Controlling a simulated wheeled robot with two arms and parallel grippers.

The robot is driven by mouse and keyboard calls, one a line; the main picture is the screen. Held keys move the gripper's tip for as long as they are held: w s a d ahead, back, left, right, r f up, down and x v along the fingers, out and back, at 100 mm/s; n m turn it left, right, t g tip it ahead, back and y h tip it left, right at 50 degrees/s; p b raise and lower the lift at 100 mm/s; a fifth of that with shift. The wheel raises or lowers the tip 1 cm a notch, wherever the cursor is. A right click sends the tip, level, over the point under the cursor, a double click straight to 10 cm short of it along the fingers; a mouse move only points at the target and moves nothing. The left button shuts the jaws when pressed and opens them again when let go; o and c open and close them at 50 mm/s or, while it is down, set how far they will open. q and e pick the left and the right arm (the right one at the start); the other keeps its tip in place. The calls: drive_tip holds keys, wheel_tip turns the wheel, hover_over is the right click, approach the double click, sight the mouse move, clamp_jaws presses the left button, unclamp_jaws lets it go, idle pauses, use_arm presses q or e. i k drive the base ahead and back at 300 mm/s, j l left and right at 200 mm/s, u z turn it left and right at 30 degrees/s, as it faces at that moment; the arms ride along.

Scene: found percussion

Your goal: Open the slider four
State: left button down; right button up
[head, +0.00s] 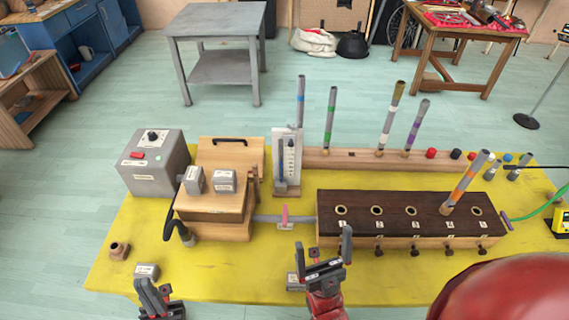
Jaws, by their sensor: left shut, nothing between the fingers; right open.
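A long box with a dark top (330,207) stands on the yellow table, with a row of numbered holes and small dark slider knobs along its front. The slider four knob (449,252) is below the fourth hole, where a grey tube with orange bands (467,180) stands tilted. How far this slider is pulled out cannot be told. My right gripper (323,258) is open and empty at the box's front left corner, left of slider four and apart from it. My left gripper (155,290) is shut and empty at the table's front left.
A wooden bellows-like box (240,205) and a grey control box (152,165) stand at left. A rack (340,158) with upright tubes is behind. A large red rounded shape (510,290) covers the front right. Bare yellow table (240,270) lies between my grippers.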

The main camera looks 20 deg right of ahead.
sight(449, 252)
drive_tip(key=z, duration=1.45)
